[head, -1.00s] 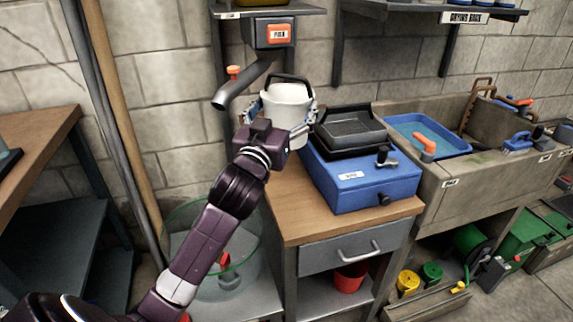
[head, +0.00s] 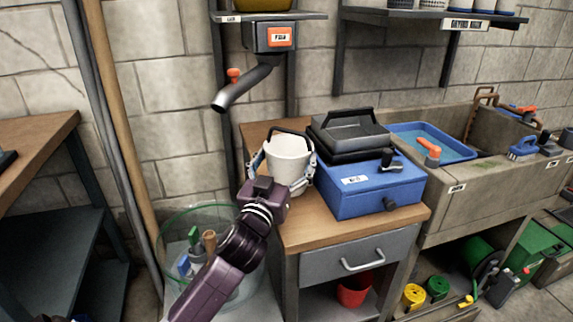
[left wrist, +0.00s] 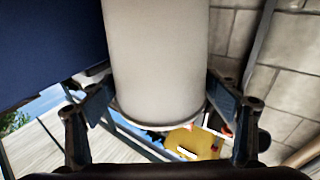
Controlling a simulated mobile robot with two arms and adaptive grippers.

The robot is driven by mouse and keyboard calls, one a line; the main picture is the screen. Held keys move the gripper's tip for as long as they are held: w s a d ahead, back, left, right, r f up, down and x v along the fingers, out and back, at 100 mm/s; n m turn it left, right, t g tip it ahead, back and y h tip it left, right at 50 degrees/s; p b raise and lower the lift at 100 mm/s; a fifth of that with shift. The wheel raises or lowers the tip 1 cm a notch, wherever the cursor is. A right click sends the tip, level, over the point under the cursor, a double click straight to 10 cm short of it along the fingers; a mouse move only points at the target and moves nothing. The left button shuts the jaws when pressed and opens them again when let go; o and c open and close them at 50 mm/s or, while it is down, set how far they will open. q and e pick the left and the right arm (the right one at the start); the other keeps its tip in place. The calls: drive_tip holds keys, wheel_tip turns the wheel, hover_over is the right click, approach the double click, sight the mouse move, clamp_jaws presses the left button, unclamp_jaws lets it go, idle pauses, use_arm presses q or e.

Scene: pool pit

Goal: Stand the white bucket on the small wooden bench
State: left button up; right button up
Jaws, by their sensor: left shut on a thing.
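The white bucket (head: 289,155) with a dark handle is upright over the left part of a small wooden-topped bench (head: 310,225). My left gripper (head: 284,172) is shut on the bucket, with its fingers on either side of the bucket's wall. The bucket's base is partly hidden by the gripper, so I cannot tell whether it touches the wooden top. In the left wrist view the bucket's pale wall (left wrist: 158,60) fills the middle between the two fingers (left wrist: 160,115). My right gripper is not in view.
A blue box (head: 370,190) with a black case (head: 348,140) stands close right of the bucket. A dark spout (head: 243,88) hangs above left. A clear bin (head: 190,222) with tools stands left of the bench. The wooden top's front left is bare.

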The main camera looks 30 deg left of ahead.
use_arm(q)
drive_tip(key=shift+f, duration=0.3)
drive_tip(key=shift+f, duration=0.15)
drive_tip(key=o, duration=1.2)
drive_tip(key=shift+o, duration=0.2)
drive_tip(key=shift+s+d, duration=0.1)
drive_tip(key=v, duration=1.1)
drive_tip(key=shift+s, duration=0.4)
